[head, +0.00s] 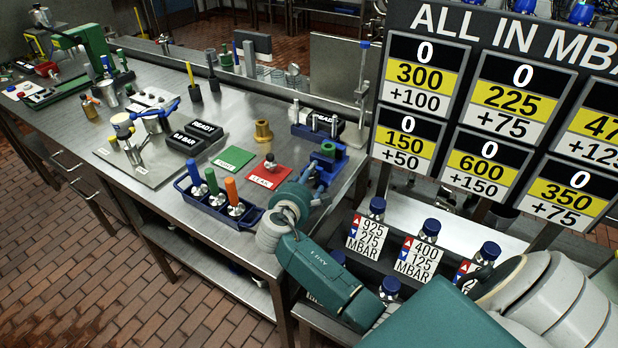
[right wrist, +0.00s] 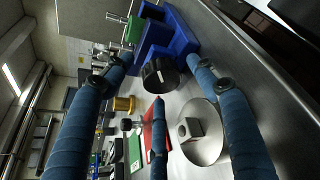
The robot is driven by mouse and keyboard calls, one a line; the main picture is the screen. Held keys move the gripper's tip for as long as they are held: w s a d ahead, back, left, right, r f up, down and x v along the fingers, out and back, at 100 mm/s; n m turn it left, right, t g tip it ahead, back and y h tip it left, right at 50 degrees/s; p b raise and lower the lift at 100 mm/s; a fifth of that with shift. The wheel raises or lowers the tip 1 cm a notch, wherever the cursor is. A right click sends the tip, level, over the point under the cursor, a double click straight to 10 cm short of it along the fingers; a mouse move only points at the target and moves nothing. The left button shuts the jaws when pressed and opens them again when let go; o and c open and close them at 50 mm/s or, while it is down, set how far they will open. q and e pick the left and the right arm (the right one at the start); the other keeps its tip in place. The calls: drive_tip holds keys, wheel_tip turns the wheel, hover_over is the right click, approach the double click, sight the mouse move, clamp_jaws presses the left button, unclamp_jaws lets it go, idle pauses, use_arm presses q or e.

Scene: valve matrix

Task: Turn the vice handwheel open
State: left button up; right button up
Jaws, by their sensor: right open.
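The vice is a blue body with a green block (head: 327,151), standing near the right end of the steel bench in the head view. In the right wrist view its blue body (right wrist: 183,38) is at the top. A dark ribbed round piece (right wrist: 160,75), apparently the handwheel, faces the camera in front of it. My right gripper (head: 306,180) is open at the vice's near side. In the right wrist view its blue fingers spread around the dark round piece, with no clear contact. In the head view my gripper hides the handwheel. My left gripper is not in view.
A red pad (head: 267,175), a green pad (head: 234,159) and a brass fitting (head: 263,132) lie left of the vice. A blue tray (head: 222,211) with colored-handled tools stands near the front edge. A silver disc (right wrist: 207,145) shows between two fingers. Pressure signs (head: 425,90) stand right.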

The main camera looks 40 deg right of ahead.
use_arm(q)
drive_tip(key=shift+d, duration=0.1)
use_arm(e)
drive_tip(key=shift+w+d+f, duration=0.1)
drive_tip(key=shift+w+d, duration=0.05)
drive_tip(key=shift+d, duration=0.05)
drive_tip(key=c, duration=0.8)
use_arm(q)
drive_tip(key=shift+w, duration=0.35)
use_arm(e)
drive_tip(key=shift+c, duration=1.1)
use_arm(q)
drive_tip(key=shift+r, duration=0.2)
